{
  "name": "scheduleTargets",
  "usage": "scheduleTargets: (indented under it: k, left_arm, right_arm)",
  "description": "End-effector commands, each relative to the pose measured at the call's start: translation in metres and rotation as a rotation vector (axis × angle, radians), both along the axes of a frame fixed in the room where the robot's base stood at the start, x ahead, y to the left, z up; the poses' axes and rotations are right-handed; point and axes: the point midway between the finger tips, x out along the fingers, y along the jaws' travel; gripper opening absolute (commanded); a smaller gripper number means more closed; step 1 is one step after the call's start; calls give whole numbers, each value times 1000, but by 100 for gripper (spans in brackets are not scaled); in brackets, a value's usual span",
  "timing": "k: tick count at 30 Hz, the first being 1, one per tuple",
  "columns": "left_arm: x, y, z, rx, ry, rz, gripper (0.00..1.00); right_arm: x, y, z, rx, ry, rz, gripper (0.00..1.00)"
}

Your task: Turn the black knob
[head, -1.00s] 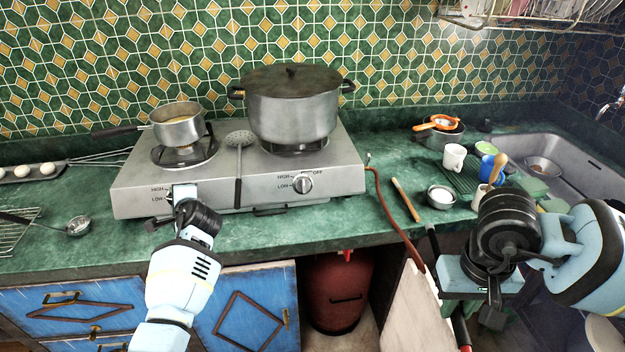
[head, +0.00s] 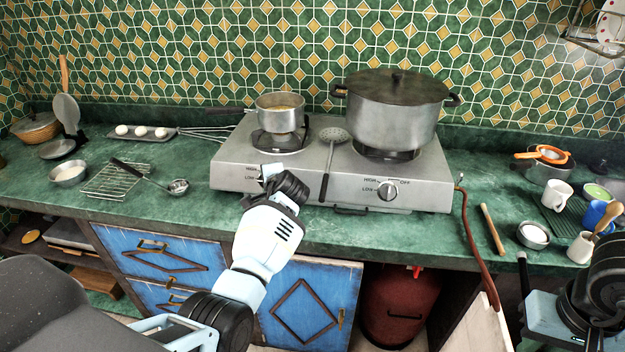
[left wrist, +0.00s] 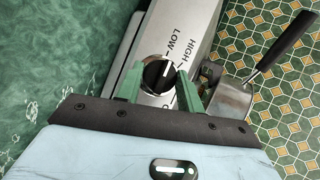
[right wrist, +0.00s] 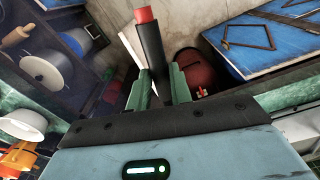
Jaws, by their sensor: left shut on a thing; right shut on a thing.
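The black knob (left wrist: 158,73) with a silver ring is on the stove's front panel, near the LOW and HIGH labels, in the left wrist view. My left gripper (left wrist: 158,84) has its green fingers on both sides of it, shut on it. In the head view my left gripper (head: 270,178) is at the left end of the stove's front and hides this knob. A second knob (head: 387,190) shows on the right of the panel. My right gripper (right wrist: 161,82) is shut on a black rod (right wrist: 151,45) with a red end, at the counter's front right.
The gas hotplate (head: 235,172) carries a small saucepan (head: 281,117), a large lidded pot (head: 393,120) and a skimmer (head: 329,160). A red gas cylinder (head: 400,305) stands below the counter. A wooden stick (head: 493,230) and a hose (head: 468,225) are right of the stove.

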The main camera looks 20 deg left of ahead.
Motion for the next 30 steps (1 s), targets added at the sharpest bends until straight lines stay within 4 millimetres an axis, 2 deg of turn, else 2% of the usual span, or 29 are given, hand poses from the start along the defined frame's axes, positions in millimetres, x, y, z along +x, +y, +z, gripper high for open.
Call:
scheduleTargets:
  k: [3,4,9,20,30]
  left_arm:
    - [0,0,-1,-3,0,1,14]
    - [0,0,-1,-3,0,1,38]
    - [0,0,-1,-1,0,1,59]
    - [-2,-3,4,1,-2,-1,59]
    - [-36,-42,36,-2,-10,-1,59]
  right_arm:
    - [0,0,0,0,0,0,0]
    - [0,0,0,0,0,0,0]
    - [0,0,0,0,0,0,0]
    - [0,0,4,0,-7,0,0]
    - [2,0,40,0,-70,0,0]
